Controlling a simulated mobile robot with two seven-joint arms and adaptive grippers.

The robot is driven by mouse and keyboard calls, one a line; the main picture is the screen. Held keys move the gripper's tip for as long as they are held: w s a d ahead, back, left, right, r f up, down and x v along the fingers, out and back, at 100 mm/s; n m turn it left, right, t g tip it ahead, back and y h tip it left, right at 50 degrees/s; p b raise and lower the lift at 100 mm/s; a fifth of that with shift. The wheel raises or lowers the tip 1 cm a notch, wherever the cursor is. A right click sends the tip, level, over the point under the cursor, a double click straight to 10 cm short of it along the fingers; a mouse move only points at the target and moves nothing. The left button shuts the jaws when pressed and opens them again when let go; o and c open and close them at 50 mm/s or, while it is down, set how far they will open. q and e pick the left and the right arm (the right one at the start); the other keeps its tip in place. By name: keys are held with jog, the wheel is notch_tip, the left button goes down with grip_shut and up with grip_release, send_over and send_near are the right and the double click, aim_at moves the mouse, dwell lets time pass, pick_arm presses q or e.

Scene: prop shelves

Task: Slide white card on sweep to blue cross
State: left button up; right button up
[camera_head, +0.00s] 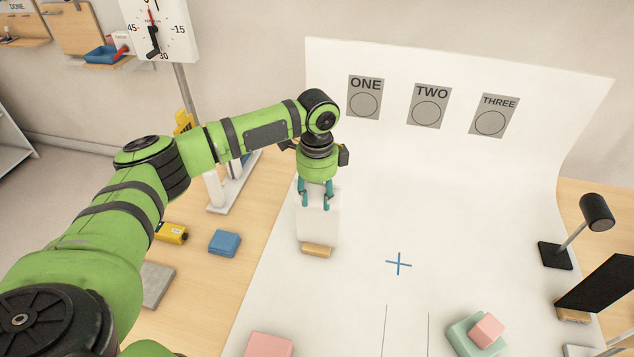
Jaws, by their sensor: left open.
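The white card (317,228) stands on a small wooden foot (317,250) at the left part of the white sweep (440,200). My left gripper (316,203) points down at the card's upper part, its teal fingers spread apart. From this angle I cannot tell whether the fingers touch the card. The blue cross (398,264) is marked on the sweep floor, to the right of the card and a little nearer. My right gripper is not in view.
A pink block on a green block (465,338) and another pink block (268,345) lie at the near edge. A lamp (597,212) and a black panel (600,285) stand at right. The sweep between card and cross is clear.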

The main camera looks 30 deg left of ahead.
pick_arm(q)
grip_shut()
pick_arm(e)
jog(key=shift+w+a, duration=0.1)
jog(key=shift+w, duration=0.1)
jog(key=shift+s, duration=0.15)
pick_arm(q)
jog(key=shift+r+p, duration=0.2)
jog(key=shift+p, duration=0.55)
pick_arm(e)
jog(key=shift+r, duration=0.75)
pick_arm(q)
jog(key=shift+d, duration=0.1)
